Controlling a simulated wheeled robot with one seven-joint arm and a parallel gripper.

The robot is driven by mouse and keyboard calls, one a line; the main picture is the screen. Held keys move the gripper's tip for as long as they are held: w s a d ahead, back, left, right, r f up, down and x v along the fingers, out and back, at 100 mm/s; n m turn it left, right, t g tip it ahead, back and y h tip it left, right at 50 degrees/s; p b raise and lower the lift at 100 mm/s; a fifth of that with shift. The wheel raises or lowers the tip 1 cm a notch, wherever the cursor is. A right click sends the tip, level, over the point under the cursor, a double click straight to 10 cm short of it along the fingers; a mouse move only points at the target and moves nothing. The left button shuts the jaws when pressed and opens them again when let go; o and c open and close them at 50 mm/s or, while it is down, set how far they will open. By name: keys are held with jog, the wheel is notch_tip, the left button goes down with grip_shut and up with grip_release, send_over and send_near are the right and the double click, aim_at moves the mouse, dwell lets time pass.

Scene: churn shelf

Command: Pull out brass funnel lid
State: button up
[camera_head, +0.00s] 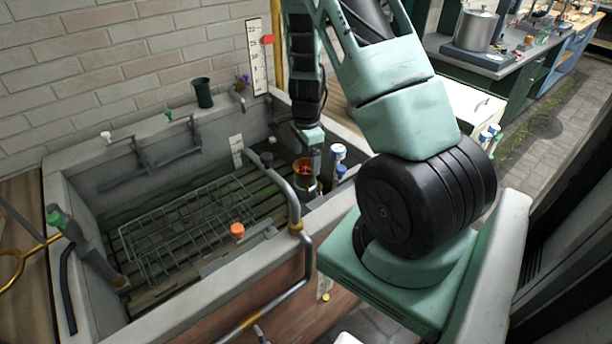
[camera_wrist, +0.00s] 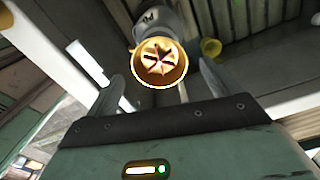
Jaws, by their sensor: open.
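My gripper (camera_wrist: 163,76) is open, with one finger on each side of the lid and a visible gap to both. In the head view the brass lid (camera_head: 303,169) is a small orange-brown round beside my gripper (camera_head: 316,165), inside the right end of the stone basin; my gripper partly hides the container.
A wire rack (camera_head: 190,230) lies in the basin (camera_head: 180,310). A bent grey pipe (camera_head: 293,205) rises at its front wall, close to the lid. White-and-blue capped bottles (camera_head: 338,153) stand just right of my gripper. A yellow round piece (camera_wrist: 211,48) shows beside the lid.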

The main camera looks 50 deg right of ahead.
aim_at(307, 177)
notch_tip(307, 177, down, 8)
jog(key=shift+f+p, duration=0.15)
jog(key=shift+p, duration=0.25)
jog(key=c, duration=1.2)
jog(key=o, duration=1.2)
